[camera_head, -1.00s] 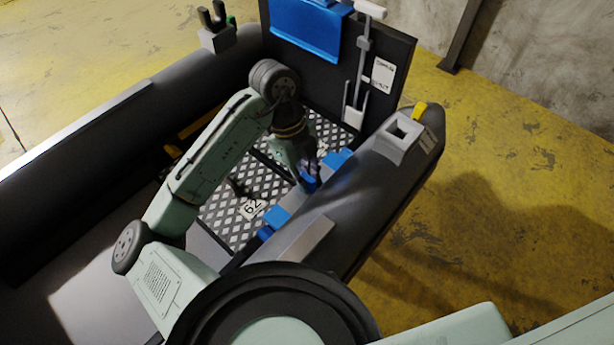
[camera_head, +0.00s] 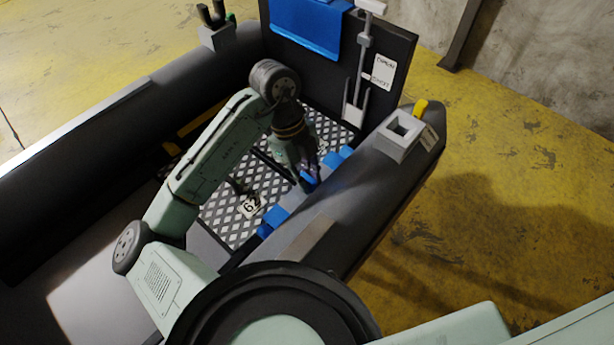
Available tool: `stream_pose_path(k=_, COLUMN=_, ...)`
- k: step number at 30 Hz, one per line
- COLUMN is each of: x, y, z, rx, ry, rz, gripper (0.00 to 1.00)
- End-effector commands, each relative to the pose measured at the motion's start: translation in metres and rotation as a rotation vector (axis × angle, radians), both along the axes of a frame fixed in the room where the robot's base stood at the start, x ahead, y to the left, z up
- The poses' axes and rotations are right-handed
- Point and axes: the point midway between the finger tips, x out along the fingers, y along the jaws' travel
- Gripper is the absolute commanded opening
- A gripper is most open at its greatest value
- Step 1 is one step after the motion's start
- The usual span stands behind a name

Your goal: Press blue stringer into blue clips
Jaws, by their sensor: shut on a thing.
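My gripper (camera_head: 306,181) points down at the inner side of the right grey tube and is shut on the blue stringer (camera_head: 309,179), of which only a short part shows at the fingertips. Blue parts lie in line with it along the tube: one (camera_head: 339,159) beyond the gripper and one (camera_head: 275,216) nearer to me. These look like the places of the blue clips, but I cannot tell clip from stringer here. My gripper hides the middle of the line, and I cannot tell whether the stringer is seated.
The right tube (camera_head: 385,185) runs beside the gripper and carries a grey square socket (camera_head: 401,132). A dark transom (camera_head: 395,60) with a blue pad (camera_head: 308,27) stands beyond. Checkered floor plate (camera_head: 237,222) lies left of the gripper. The left tube (camera_head: 120,115) is farther off.

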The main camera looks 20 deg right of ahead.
Motion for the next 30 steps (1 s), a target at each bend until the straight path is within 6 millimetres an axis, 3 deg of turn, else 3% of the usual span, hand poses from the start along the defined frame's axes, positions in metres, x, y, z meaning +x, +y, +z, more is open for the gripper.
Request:
stream_pose_path(k=11, x=0.0, y=0.0, z=-0.001, rx=0.0, ry=0.0, rz=0.0, gripper=0.37)
stream_pose_path(k=21, x=0.001, y=0.0, z=0.001, rx=0.001, ry=-0.001, rz=0.001, gripper=0.38)
stream_pose_path(k=26, x=0.006, y=0.004, z=0.018, rx=0.003, ry=-0.004, rz=0.001, gripper=0.38)
stream_pose_path(k=30, x=0.013, y=0.009, z=0.046, rx=0.003, ry=-0.004, rz=0.001, gripper=0.38)
